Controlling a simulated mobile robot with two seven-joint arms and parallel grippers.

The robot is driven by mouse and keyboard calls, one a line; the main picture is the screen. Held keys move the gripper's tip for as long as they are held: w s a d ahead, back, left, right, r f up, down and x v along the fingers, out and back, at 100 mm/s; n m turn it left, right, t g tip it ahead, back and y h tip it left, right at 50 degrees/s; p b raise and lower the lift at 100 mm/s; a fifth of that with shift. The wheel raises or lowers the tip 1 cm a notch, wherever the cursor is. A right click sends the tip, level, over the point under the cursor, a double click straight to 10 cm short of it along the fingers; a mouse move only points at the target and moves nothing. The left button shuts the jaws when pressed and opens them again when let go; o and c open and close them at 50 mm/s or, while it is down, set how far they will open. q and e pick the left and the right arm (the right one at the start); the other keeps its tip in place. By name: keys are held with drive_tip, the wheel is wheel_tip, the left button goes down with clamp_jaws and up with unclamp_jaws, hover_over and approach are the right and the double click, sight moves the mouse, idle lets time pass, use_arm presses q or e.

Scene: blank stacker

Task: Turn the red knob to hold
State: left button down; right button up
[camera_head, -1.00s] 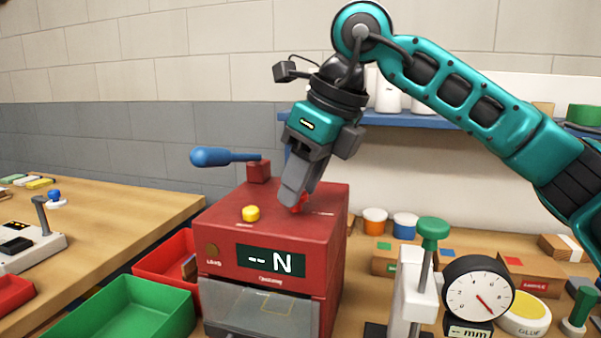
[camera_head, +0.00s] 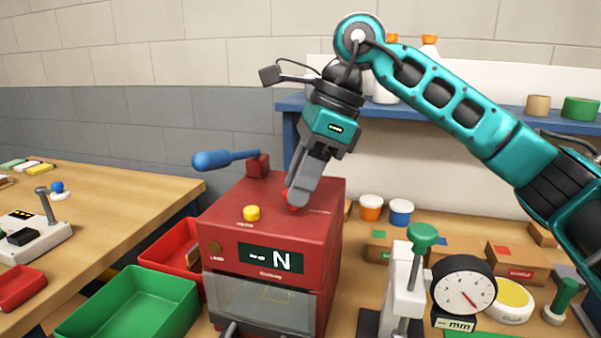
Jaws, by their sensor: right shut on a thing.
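The red knob (camera_head: 287,194) sits on the top of a red machine (camera_head: 318,246), mostly hidden behind my fingers. My right gripper (camera_head: 296,198) comes down from above and is shut on the red knob. The fingers are tilted, with their tips close to the machine's top. A yellow button (camera_head: 251,213) is left of the knob on the same top. The machine's front display (camera_head: 271,258) reads "-- N". The knob's pointer and the hold mark cannot be read. My left gripper is not in view.
A blue-handled lever (camera_head: 223,159) sticks out left from the machine's back. Green (camera_head: 128,313) and red (camera_head: 167,251) bins stand to its left. A green-knobbed stand (camera_head: 404,275) and a dial gauge (camera_head: 463,288) stand close on the right. A blue shelf (camera_head: 455,117) is behind my arm.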

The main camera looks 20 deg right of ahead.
idle(0.4)
drive_tip(key=o, duration=1)
drive_tip(key=shift+o, duration=0.2)
drive_tip(key=w+p+v, duration=0.1)
drive_tip(key=v, duration=1.1)
drive_tip(key=shift+s+d+r, duration=0.2)
drive_tip(key=shift+s+r, duration=0.2)
drive_tip(key=shift+s, duration=0.15)
